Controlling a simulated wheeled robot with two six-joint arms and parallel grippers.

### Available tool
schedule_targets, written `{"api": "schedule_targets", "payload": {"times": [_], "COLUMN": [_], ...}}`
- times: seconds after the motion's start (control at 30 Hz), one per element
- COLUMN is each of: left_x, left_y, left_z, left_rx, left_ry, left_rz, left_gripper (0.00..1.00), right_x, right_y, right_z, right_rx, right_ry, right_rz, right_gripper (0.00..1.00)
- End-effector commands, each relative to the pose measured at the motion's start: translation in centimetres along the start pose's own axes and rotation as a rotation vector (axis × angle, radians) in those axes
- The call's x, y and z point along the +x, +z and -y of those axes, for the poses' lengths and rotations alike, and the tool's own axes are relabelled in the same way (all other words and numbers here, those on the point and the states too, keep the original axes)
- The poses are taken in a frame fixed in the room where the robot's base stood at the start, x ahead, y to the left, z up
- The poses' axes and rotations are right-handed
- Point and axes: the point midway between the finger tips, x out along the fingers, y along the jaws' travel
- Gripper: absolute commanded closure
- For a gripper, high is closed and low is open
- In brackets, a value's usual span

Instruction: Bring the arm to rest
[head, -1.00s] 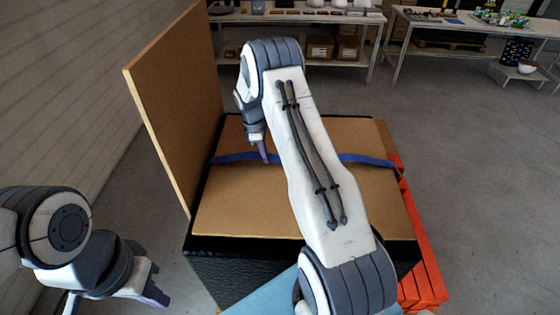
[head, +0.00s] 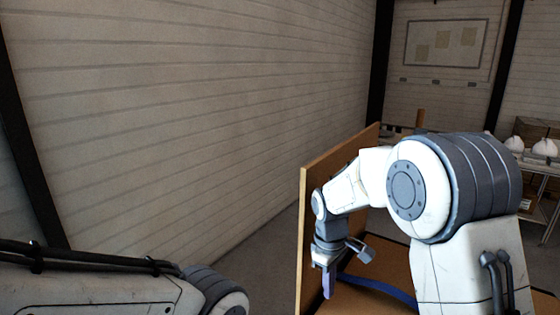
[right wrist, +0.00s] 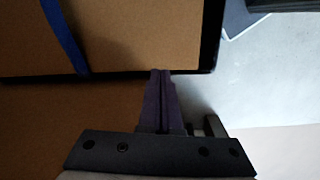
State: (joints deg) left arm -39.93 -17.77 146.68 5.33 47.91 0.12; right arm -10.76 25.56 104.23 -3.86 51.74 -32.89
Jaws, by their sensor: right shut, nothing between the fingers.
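My right arm reaches in from the lower right in the head view. Its right gripper (head: 328,290) points down, beside the upright brown panel and above the brown box top (head: 372,303). In the right wrist view the two dark fingers (right wrist: 161,73) are together with nothing between them. Only a link of my left arm (head: 90,290) shows at the lower left of the head view; its gripper is out of the picture.
The upright brown panel (head: 312,220) stands close to the right gripper. A blue strap (head: 385,289) crosses the box top and also shows in the right wrist view (right wrist: 66,36). White helmet shells (head: 545,147) sit on a shelf at the far right. A wall fills the left.

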Motion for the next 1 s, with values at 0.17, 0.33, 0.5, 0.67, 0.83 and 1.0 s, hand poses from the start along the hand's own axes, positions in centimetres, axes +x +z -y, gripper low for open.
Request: {"api": "schedule_targets", "payload": {"times": [0.17, 0.33, 0.5, 0.67, 0.83, 1.0], "left_x": [1.0, 1.6, 1.9, 2.0, 2.0, 2.0], "left_y": [0.1, 0.1, 0.1, 0.1, 0.1, 0.1], "left_z": [0.1, 0.1, 0.1, 0.1, 0.1, 0.1], "left_rx": [0.001, 0.001, 0.001, 0.001, 0.001, 0.001], "left_ry": [0.0, 0.0, 0.0, 0.0, 0.0, 0.0], "left_rz": [0.0, 0.0, 0.0, 0.0, 0.0, 0.0], "left_gripper": [1.0, 1.0, 1.0, 1.0, 1.0, 1.0], "right_x": [-3.3, -3.8, -3.1, -2.7, -2.7, -2.7], "right_y": [2.9, 8.1, 12.3, 13.7, 13.7, 13.7], "right_z": [11.3, 19.2, 23.1, 24.3, 24.4, 24.3], "right_rx": [0.048, 0.106, 0.148, 0.166, 0.169, 0.169], "right_ry": [-0.021, -0.058, -0.089, -0.1, -0.101, -0.101], "right_rz": [-0.058, -0.092, -0.108, -0.109, -0.108, -0.108], "right_gripper": [1.0, 1.0, 1.0, 1.0, 1.0, 1.0]}}
